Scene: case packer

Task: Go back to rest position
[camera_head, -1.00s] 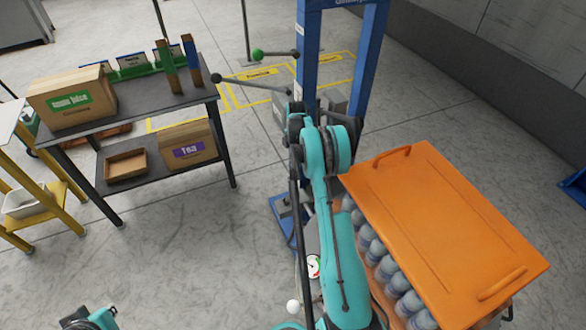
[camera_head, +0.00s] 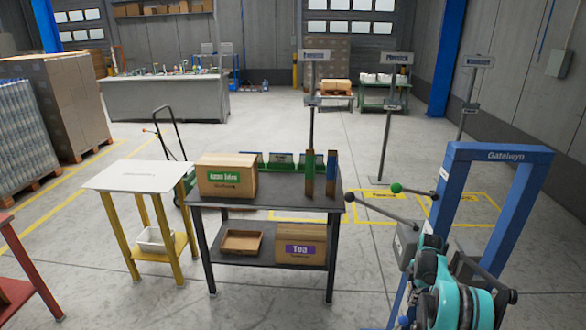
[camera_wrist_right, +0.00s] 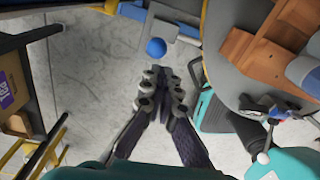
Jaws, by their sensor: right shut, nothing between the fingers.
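My right gripper (camera_wrist_right: 165,85) shows in the right wrist view with its two dark fingers shut together and nothing between them. My left gripper is not in view.
A dark two-level table (camera_head: 275,190) holds a green-labelled carton (camera_head: 226,184); a Tea carton (camera_head: 300,250) is on its lower shelf. A white-topped yellow stand (camera_head: 135,176) is on its left.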

